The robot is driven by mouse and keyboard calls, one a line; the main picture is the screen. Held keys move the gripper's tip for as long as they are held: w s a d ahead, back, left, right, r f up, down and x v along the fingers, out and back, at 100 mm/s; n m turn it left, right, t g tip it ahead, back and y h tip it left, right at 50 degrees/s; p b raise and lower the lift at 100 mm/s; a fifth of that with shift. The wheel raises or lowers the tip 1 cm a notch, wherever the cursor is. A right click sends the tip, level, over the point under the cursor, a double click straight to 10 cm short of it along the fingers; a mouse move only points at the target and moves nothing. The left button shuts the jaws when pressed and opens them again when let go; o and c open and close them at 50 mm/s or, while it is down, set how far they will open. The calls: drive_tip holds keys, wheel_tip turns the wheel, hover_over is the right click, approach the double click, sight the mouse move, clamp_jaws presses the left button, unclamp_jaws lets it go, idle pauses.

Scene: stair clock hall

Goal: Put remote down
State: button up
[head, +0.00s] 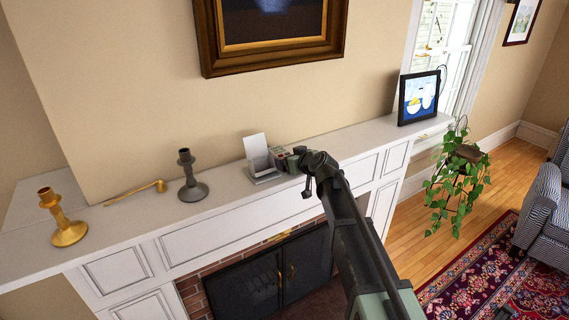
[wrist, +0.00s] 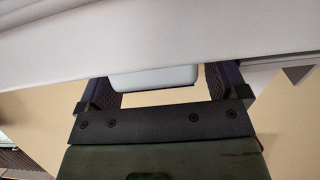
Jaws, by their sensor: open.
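My gripper (head: 278,155) is at the mantel, just right of a white upright card in a small holder (head: 258,158). In the wrist view my gripper (wrist: 155,82) has its two dark fingers apart, so it is open. A pale grey, round-cornered piece (wrist: 152,78) shows between the fingers. It may be the remote, but I cannot tell for sure. I cannot make out a remote clearly in the head view; the gripper and arm hide part of the mantel there.
The white mantel (head: 226,187) also bears a gold candlestick (head: 66,222), a brass snuffer (head: 137,193), a dark grey candlestick (head: 190,178) and a framed picture (head: 418,98). Bare mantel lies between my gripper and that picture. A hanging plant (head: 458,178) is at the right.

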drive_tip(key=shift+w+a+f, duration=0.3)
drive_tip(key=shift+w+f, duration=0.05)
drive_tip(key=shift+w, duration=0.1)
drive_tip(key=shift+s+r, duration=0.1)
drive_tip(key=shift+r, duration=0.05)
drive_tip(key=c, duration=1.2)
drive_tip(key=shift+o, duration=0.2)
drive_tip(key=shift+r, duration=0.1)
wheel_tip(320, 180, up, 20)
drive_tip(key=p, duration=2)
